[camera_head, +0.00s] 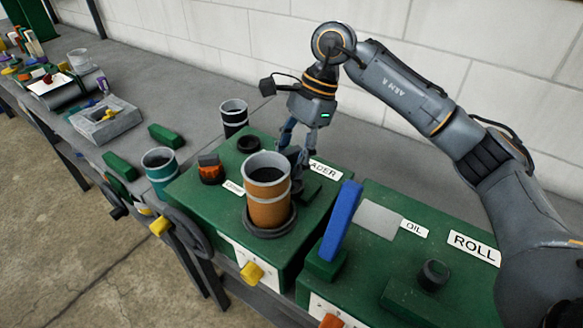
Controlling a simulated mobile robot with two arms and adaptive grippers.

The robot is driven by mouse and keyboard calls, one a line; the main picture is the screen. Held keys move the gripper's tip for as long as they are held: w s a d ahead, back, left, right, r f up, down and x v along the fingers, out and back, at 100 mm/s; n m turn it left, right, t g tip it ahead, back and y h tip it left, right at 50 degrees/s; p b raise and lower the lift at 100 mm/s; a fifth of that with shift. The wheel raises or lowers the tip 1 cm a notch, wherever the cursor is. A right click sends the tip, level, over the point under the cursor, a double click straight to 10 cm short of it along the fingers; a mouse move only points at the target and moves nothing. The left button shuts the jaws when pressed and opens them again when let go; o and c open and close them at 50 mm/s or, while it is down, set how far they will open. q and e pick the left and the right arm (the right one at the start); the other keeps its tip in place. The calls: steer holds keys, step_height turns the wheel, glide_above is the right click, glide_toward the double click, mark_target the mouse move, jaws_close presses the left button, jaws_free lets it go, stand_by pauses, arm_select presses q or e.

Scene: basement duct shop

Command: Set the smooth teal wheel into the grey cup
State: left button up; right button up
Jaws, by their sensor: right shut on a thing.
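My right gripper (294,152) points down over the left green machine, behind an orange-brown cup (268,205). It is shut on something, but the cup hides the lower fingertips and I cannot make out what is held. I cannot pick out a smooth teal wheel. A dark grey cup with pale bands (234,122) stands upright on the bench behind the machine, left of the gripper and apart from it. A smaller pale grey cup (78,60) stands at the far left. I cannot tell which is the grey cup meant. My left gripper is out of view.
The orange-brown cup stands in a dark round base on the left green machine (200,207). A teal cup (160,170) stands left of it. Green blocks (166,135) lie on the grey bench (185,95), which has free room behind.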

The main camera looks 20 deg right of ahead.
steer(key=shift+a+f, duration=0.1)
steer(key=shift+f, duration=0.5)
step_height(320, 180, down, 3)
steer(key=shift+f+p, duration=0.1)
steer(key=shift+p, duration=0.4)
steer(key=shift+f+b, duration=0.3)
steer(key=shift+b, duration=0.1)
steer(key=o, duration=1.2)
steer(key=shift+r, duration=0.1)
